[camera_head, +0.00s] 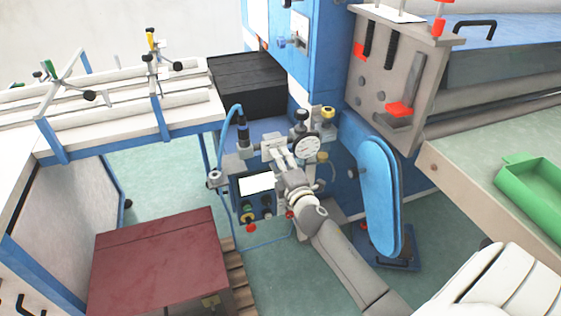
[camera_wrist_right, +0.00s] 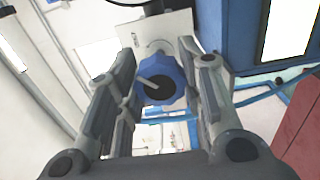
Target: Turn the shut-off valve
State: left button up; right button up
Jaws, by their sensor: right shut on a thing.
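The shut-off valve shows in the right wrist view as a blue body (camera_wrist_right: 172,74) with a dark round face and a short grey lever. It sits between the fingers of my right gripper (camera_wrist_right: 160,54), which is shut on it. In the head view my right gripper (camera_head: 277,152) reaches in from the lower right to the air fittings, just left of a round white pressure gauge (camera_head: 307,147). There the gripper hides most of what it holds. My left gripper is in neither view.
A control box (camera_head: 256,186) with a white label and knobs hangs just below the gripper. A blue hose (camera_head: 228,125) runs beside the fittings. A blue padded arm (camera_head: 380,195) stands to the right. A dark red chest (camera_head: 155,265) is at lower left.

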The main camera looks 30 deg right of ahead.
jog(key=o, duration=1)
jog(key=shift+o, duration=0.2)
jog(key=shift+s, duration=0.1)
jog(key=v, duration=1.2)
jog(key=s+a+f+m+g+y+p, duration=0.1)
jog(key=s+a+f+m+g, duration=0.15)
jog(key=f, duration=0.85)
jog(key=s+a+f+m+g+y, duration=0.1)
jog(key=s+f+m+g, duration=0.15)
jog(key=f, duration=0.75)
jog(key=s+a+f+m+g+p, duration=0.1)
jog(key=s+a+f+g, duration=0.2)
jog(key=f, duration=0.8)
jog(key=s+a+f+m+g, duration=0.1)
jog(key=s+f+m+g, duration=0.1)
jog(key=s+f, duration=0.4)
jog(key=s+a+f+m+g+y, duration=0.1)
jog(key=s+f, duration=0.5)
jog(key=s, duration=1)
jog(key=s+a+f+m+g+y+p, duration=0.1)
jog(key=s+a+f+m+g, duration=0.2)
jog(key=s, duration=0.8)
notch_tip(320, 180, down, 4)
jog(key=g, duration=0.2)
jog(key=shift+m+g, duration=0.3)
jog(key=shift+m, duration=0.1)
